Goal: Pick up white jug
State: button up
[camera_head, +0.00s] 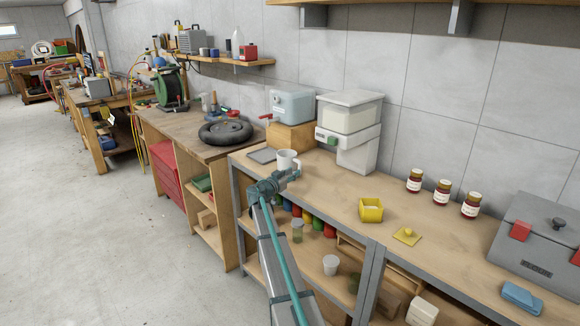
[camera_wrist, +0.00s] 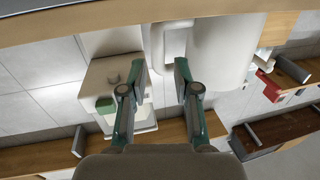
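The white jug (camera_head: 288,161) stands upright on the wooden workbench (camera_head: 335,190), near its left end. In the wrist view, which is upside down, the jug's body (camera_wrist: 228,45) fills the upper right, with its handle (camera_wrist: 158,45) to the left. My gripper (camera_head: 288,178) is just in front of the jug and partly covers its lower part in the head view. In the wrist view, my gripper's fingers (camera_wrist: 160,74) are apart, with the handle lying ahead between the tips. I cannot tell whether they touch it.
A grey flat item (camera_head: 262,156) lies left of the jug. A white dispenser (camera_head: 349,125) and a pale blue box on a wooden block (camera_head: 291,137) stand behind. A yellow container (camera_head: 371,210), several jars and a grey toolbox (camera_head: 540,245) are further right. The bench between is clear.

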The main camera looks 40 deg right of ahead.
aim_at(299, 168)
jog(key=p+x, duration=0.1)
jog(key=x, duration=0.2)
jog(key=p+x, duration=0.1)
jog(key=x, duration=0.1)
jog(key=shift+d+r+p, duration=0.1)
jog(key=shift+r+p, duration=0.2)
jog(key=shift+r, duration=0.05)
jog(key=shift+w+d+f, duration=0.1)
jog(key=shift+d, duration=0.15)
grip_shut()
